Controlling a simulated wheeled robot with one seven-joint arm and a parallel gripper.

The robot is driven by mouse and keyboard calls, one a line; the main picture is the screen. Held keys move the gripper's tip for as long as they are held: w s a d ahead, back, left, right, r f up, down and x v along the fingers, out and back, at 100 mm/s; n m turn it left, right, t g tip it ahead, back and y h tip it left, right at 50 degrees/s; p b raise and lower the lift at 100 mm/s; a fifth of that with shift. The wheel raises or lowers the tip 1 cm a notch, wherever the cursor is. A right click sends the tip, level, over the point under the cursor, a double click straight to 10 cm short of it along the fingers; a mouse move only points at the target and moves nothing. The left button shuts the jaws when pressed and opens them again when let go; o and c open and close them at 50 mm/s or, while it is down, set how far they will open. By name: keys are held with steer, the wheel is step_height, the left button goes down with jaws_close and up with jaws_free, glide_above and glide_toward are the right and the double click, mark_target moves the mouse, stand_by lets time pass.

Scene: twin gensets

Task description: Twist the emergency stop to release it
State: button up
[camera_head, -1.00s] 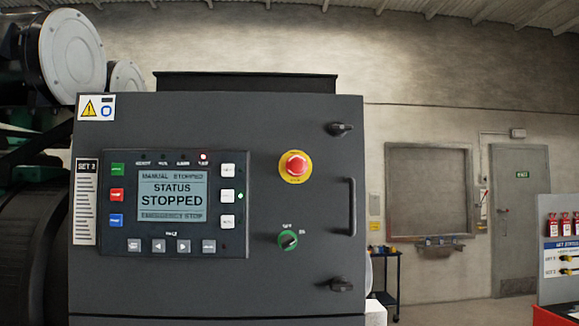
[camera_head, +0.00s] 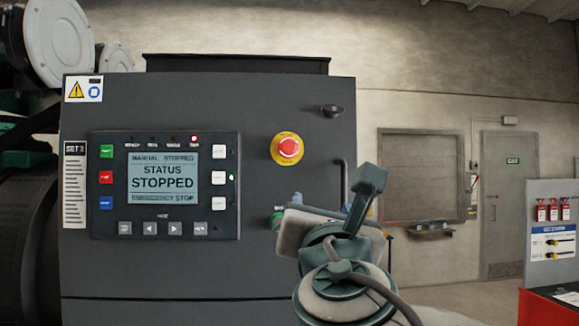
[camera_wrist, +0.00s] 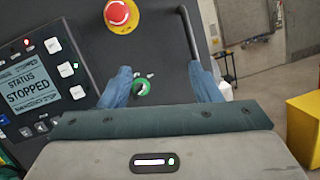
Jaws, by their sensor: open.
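The red emergency stop button (camera_head: 288,148) sits on a round yellow plate on the dark grey cabinet door, right of the display panel. In the wrist view the red button (camera_wrist: 118,12) is at the top, cut by the frame edge. My gripper (camera_wrist: 160,80) is open and empty, its two blue fingers apart on either side of the green-ringed selector switch as seen. The emergency stop lies above the fingers, not between them. The display (camera_head: 163,177) reads "STATUS STOPPED" and "EMERGENCY STOP", with a red lamp lit above.
The green-ringed selector (camera_wrist: 140,88) sits below the emergency stop. A vertical door handle (camera_wrist: 190,40) is on its right. A door latch (camera_head: 332,111) is at the upper right of the cabinet. A yellow box (camera_wrist: 304,125) shows at right in the wrist view.

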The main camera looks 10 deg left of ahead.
mark_target(289, 147)
steer(key=s+a+r+n+t+y, duration=0.1)
steer(key=s+a+r+n+y, duration=0.1)
steer(key=a+r+n, duration=0.15)
steer(key=shift+n+y, duration=0.35)
steer(key=shift+y, duration=0.05)
steer(key=p+x, duration=0.1)
steer(key=x, duration=0.3)
steer(key=p+x, duration=0.2)
steer(key=x, duration=0.3)
steer(key=p+x, duration=0.1)
steer(key=x, duration=0.3)
steer(key=shift+w+d+r, duration=0.15)
steer(key=shift+r, duration=0.4)
steer(key=c, duration=1)
